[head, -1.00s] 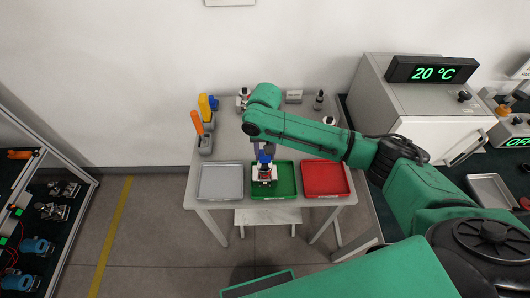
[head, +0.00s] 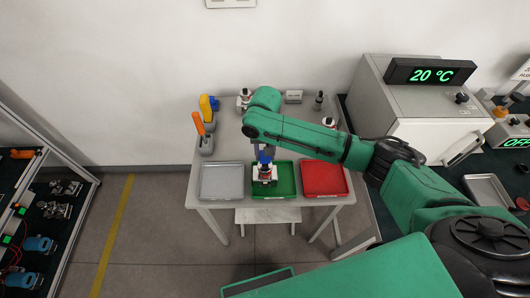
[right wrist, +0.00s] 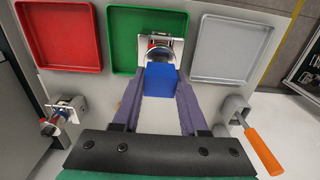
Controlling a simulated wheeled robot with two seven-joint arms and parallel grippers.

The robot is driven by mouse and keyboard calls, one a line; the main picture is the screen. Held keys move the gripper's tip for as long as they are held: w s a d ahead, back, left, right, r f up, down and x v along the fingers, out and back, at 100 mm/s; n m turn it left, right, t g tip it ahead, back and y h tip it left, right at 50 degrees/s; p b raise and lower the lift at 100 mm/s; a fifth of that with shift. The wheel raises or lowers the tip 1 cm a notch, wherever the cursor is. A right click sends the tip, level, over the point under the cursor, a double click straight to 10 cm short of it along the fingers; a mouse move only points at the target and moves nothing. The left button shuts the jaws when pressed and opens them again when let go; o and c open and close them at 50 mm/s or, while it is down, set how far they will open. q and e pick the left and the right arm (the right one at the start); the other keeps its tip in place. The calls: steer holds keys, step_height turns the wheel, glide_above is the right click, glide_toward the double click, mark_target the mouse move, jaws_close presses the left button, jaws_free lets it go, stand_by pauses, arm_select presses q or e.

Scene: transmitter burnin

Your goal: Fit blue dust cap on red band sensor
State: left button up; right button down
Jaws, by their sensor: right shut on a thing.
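The blue dust cap (right wrist: 160,80) is held between the fingers of my right gripper (right wrist: 161,88). It also shows in the head view as a small blue patch (head: 265,157) below my wrist. The red band sensor (head: 265,172) stands on a white base in the green tray (head: 287,180). In the right wrist view the sensor's round, silvery body (right wrist: 158,50) is right beside the cap, which partly covers it. I cannot tell whether the cap touches the sensor or is seated on it. My left gripper is out of view.
A grey tray (head: 222,193) and a red tray (head: 324,192) flank the green one on the grey table (head: 231,153). Orange-handled (head: 198,123) and yellow-handled (head: 205,106) tools stand at the left. Other sensor-like units stand at the back. A chamber reading 20 °C (head: 430,72) is at the right.

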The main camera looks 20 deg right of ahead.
mark_target(265, 159)
steer(key=shift+f, duration=1.55)
steer(key=shift+c, duration=1.8)
jaws_free()
steer(key=shift+r, duration=0.1)
step_height(265, 159, up, 14)
steer(key=b, duration=0.2)
steer(key=shift+r+b, duration=0.25)
steer(key=shift+b, duration=0.15)
